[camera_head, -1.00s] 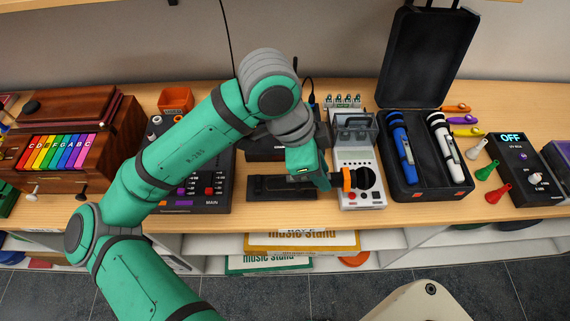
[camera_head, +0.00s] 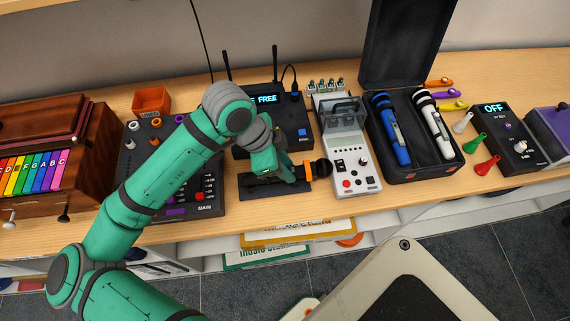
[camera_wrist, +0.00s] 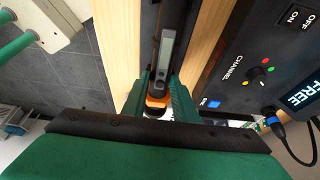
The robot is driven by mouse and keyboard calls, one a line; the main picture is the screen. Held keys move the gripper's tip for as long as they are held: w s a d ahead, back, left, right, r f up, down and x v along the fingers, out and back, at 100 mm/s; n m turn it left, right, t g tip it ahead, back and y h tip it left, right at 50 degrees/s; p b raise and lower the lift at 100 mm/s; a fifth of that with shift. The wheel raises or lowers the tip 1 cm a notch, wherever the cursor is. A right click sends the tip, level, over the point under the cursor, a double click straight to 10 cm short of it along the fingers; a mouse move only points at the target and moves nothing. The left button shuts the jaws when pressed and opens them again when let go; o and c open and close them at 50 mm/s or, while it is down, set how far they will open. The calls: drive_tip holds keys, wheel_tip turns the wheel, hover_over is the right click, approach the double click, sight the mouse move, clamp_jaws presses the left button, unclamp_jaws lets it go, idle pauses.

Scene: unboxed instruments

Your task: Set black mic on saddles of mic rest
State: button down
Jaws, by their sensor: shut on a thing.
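The black mic (camera_head: 324,168) with an orange ring shows its head end to the right of my gripper (camera_head: 288,175) in the head view. In the wrist view the dark mic body (camera_wrist: 168,45) with a grey panel runs between the green fingers of my gripper (camera_wrist: 160,98), which is shut on it near the orange ring. The mic rest (camera_head: 262,192) is a dark, low base on the table under my gripper. The mic lies roughly level over it. My gripper and arm hide most of the saddles, so I cannot tell whether the mic touches them.
A black receiver (camera_head: 303,118) with a FREE display and antennas stands behind. A white tester (camera_head: 352,160) is close to the right of the mic head. Further right is an open case (camera_head: 415,172) with blue and white mics. A mixer (camera_head: 205,210) is at left. The table's front edge is near.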

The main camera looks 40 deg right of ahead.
drive_tip(key=shift+a+f, duration=0.1)
drive_tip(key=shift+f, duration=0.1)
drive_tip(key=c, duration=1.4)
unclamp_jaws()
drive_tip(key=shift+c, duration=0.2)
drive_tip(key=v, duration=1.2)
drive_tip(key=shift+r, duration=0.2)
